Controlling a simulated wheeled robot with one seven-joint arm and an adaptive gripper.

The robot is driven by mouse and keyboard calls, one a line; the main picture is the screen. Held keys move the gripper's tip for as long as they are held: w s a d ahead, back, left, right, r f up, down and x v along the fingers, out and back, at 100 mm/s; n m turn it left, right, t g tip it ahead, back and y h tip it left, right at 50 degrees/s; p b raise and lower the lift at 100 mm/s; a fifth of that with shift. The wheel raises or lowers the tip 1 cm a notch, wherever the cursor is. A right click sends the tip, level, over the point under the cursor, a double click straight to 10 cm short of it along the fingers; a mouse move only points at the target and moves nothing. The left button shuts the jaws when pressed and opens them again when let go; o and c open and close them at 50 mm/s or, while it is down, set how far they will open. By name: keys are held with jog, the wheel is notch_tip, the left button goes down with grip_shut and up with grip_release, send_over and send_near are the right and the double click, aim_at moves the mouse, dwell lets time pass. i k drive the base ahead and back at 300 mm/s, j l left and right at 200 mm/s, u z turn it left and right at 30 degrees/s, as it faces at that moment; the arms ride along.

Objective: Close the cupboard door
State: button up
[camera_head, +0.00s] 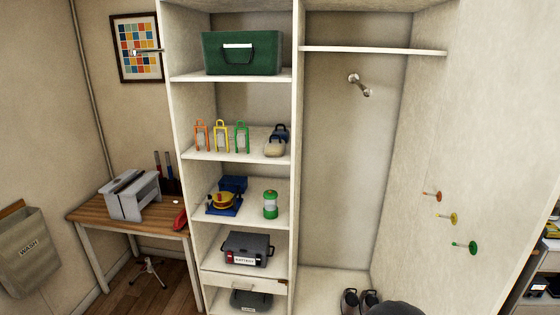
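A tall pale cupboard (296,130) stands open in front of me. Its left part has shelves; its right part is a tall, mostly empty bay. At the right a large pale panel (480,140) stands out towards me, with orange, yellow and green pegs on its face. It looks like the cupboard door, swung open with its inner face showing; its handle is not visible. A bar with a light end (136,52) juts from the cupboard's upper left edge. My gripper is not in view. A dark rounded shape at the bottom edge is cut off, and I cannot tell what it is.
Shelves hold a green box (240,52), coloured lanterns and a grey case (248,249). Dark shoes (358,300) are low in the bay. More shelving shows at far right.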

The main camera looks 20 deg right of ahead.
aim_at(492, 188)
jog(key=k+l, duration=0.1)
jog(key=l, duration=0.45)
jog(key=k+l, duration=0.1)
jog(key=l, duration=0.45)
jog(key=l+u, duration=0.1)
jog(key=l, duration=0.45)
jog(key=k+l, duration=0.15)
jog(key=l, duration=0.4)
jog(key=k+l, duration=0.15)
jog(key=l, duration=0.35)
jog(key=i+l, duration=0.1)
jog(key=l, duration=0.45)
jog(key=k+z, duration=0.3)
jog(key=k, duration=0.4)
